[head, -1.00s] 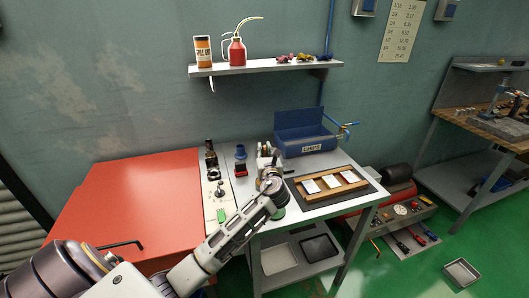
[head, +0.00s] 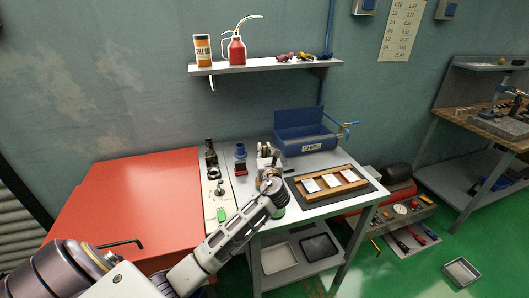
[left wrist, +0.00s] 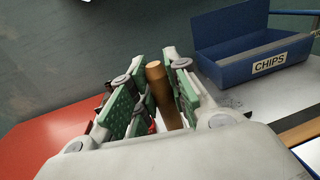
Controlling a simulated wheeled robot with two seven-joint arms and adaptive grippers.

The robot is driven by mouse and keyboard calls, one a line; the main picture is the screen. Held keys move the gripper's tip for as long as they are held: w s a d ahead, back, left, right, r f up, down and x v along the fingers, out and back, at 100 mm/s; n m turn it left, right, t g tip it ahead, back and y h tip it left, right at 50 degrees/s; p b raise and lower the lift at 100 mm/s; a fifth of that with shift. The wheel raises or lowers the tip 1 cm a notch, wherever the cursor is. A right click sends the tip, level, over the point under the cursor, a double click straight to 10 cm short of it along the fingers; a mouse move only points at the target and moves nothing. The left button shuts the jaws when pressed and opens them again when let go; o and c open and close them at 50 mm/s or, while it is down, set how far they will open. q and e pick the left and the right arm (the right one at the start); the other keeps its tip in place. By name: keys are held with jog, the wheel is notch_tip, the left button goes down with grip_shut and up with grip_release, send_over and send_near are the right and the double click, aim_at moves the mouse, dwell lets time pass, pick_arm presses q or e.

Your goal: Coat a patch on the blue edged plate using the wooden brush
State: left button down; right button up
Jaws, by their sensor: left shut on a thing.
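My left gripper (head: 266,152) is over the grey bench, left of the wooden tray. In the left wrist view its green-padded fingers (left wrist: 153,95) are shut on a round wooden handle (left wrist: 160,88), which I take to be the wooden brush. The bristles are hidden. In the head view the brush is mostly hidden by my gripper. Three pale plates, left (head: 310,186), middle (head: 331,180) and right (head: 349,176), lie in the wooden tray (head: 336,192). Their edge colours are too small to tell. My right gripper is not in view.
A blue CHIPS bin (head: 305,145) stands behind the tray; it also shows in the left wrist view (left wrist: 232,70). A blue-and-red item (head: 240,160) and a dark bottle (head: 210,150) stand left of my gripper. A shelf (head: 265,69) hangs above.

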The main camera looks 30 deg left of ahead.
pick_arm(q)
jog(key=shift+f, duration=0.25)
jog(key=shift+r+p, duration=0.25)
jog(key=shift+p, duration=0.1)
jog(key=shift+r, duration=0.3)
jog(key=shift+r+p, duration=0.6)
jog(key=shift+p, duration=0.35)
jog(key=shift+r+p, duration=0.6)
jog(key=shift+p, duration=0.1)
jog(key=shift+r+p, duration=0.45)
jog(key=shift+p, duration=0.15)
jog(key=shift+r+p, duration=0.5)
jog(key=shift+p, duration=0.05)
jog(key=shift+r+p, duration=0.85)
jog(key=shift+p, duration=0.15)
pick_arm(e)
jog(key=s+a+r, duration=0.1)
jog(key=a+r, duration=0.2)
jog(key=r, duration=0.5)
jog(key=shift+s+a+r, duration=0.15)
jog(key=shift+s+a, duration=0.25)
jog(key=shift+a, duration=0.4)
